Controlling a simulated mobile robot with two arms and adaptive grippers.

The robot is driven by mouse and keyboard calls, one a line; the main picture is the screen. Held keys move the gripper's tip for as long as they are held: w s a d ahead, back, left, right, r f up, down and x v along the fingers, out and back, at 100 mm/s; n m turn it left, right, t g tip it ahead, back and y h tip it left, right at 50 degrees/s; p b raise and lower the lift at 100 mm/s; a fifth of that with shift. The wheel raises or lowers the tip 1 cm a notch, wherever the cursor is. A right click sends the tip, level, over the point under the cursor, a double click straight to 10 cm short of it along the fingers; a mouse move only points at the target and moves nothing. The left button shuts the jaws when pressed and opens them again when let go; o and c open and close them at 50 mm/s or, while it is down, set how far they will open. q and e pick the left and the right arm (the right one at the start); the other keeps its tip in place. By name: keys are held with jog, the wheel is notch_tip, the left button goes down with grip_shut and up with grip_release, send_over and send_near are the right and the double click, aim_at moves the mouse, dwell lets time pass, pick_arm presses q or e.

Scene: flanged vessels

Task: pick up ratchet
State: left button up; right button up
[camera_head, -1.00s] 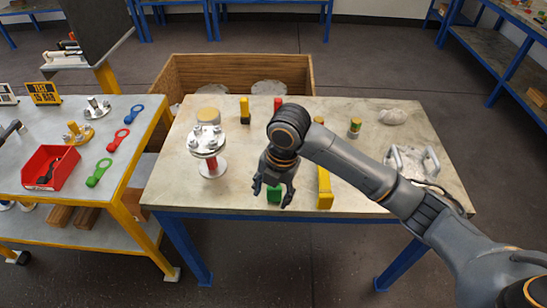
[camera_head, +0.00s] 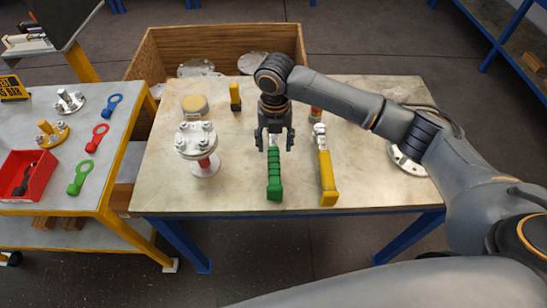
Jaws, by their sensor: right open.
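Two handled tools lie on the grey-topped table (camera_head: 230,192), both pointing away from me. One has a green handle (camera_head: 274,182) and the other a yellow handle (camera_head: 327,178) with a metal head (camera_head: 319,132). Either could be the ratchet; I cannot tell which from their shape. My right gripper (camera_head: 274,142) points down with its fingers apart, over the far end of the green-handled tool. Its fingers appear on either side of that tool's metal end, which they partly hide. I cannot tell how high above the table they are. My left gripper is out of view.
A flanged vessel (camera_head: 204,165) with bolts stands left of the green handle. A small yellow-and-black object (camera_head: 235,97) and a round jar (camera_head: 194,106) are farther back. A side table at left holds a red bin (camera_head: 27,175) and coloured wrenches.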

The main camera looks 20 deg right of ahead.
aim_at(274, 156)
jog(key=shift+s+a+f+p, duration=0.15)
jog(key=shift+s+f+p, duration=0.15)
jog(key=shift+f, duration=0.35)
jog(key=shift+s+a+f+p, duration=0.1)
jog(key=shift+s+f+p, duration=0.15)
jog(key=shift+f, duration=0.35)
notch_tip(274, 156, down, 3)
jog(key=shift+w+r, duration=0.1)
jog(key=shift+w, duration=0.05)
grip_shut()
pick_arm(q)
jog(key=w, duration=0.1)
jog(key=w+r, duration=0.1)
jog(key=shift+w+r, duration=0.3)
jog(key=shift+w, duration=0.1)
